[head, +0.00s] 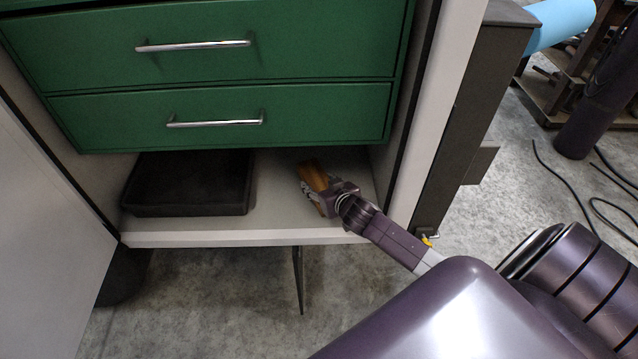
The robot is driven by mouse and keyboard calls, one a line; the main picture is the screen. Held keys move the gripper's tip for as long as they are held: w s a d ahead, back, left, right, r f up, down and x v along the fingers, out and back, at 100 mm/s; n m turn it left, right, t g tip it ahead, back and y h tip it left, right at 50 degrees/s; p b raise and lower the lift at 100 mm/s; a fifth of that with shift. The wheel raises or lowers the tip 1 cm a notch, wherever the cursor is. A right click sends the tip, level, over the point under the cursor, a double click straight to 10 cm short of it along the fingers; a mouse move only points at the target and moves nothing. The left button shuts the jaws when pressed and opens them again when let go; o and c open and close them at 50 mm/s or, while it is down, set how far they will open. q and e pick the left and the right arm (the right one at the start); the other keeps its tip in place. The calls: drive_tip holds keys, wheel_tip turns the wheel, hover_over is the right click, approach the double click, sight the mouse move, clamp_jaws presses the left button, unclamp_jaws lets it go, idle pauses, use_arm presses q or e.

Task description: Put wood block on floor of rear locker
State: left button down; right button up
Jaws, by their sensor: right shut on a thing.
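The wood block (313,173) is orange-brown and sits inside the bottom compartment of the locker, right of its middle. My right gripper (317,192) reaches into the compartment from the lower right and is shut on the block. The gripper hides part of the block, and I cannot tell whether the block touches the floor. The pale locker floor (270,212) shows around the gripper. My left gripper is not in view.
A black tray (188,212) fills the left part of the compartment. Two green drawers (215,122) hang above it, closed. An open white door (45,215) stands at the left, and the locker's side post (440,110) is to the right. Bare floor shows left and right of the gripper.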

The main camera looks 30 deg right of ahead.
drive_tip(key=shift+f, duration=0.1)
drive_tip(key=o, duration=1.5)
drive_tip(key=p+v, duration=0.1)
drive_tip(key=v, duration=1.1)
drive_tip(key=shift+s, duration=0.1)
